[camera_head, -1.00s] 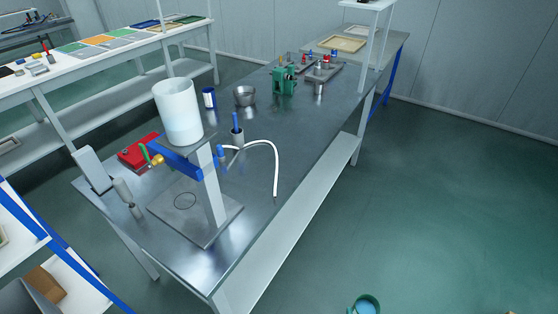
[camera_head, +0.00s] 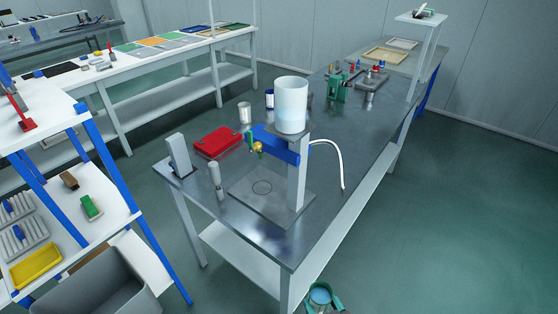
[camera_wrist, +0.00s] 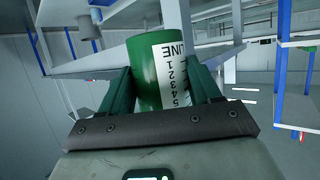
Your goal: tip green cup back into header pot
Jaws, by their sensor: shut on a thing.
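The green cup (camera_wrist: 150,72), with a white label of dark marks, is between the two fingers of my gripper (camera_wrist: 163,88) in the wrist view. My gripper is shut on its sides. In the head view the cup (camera_head: 320,296) is at the bottom edge, its open top facing up with pale blue liquid inside. The header pot (camera_head: 292,106) is a whitish translucent cylinder on top of a post stand on the metal bench. A bluish level shows through its lower part. The cup is in front of the bench, well apart from the pot.
The metal bench (camera_head: 268,239) has its near corner close to the cup. On it are a red case (camera_head: 221,143), a white hose (camera_head: 338,160) and a blue bracket with a brass tap (camera_head: 258,147). A shelf rack (camera_head: 110,190) stands at left. Floor at right is clear.

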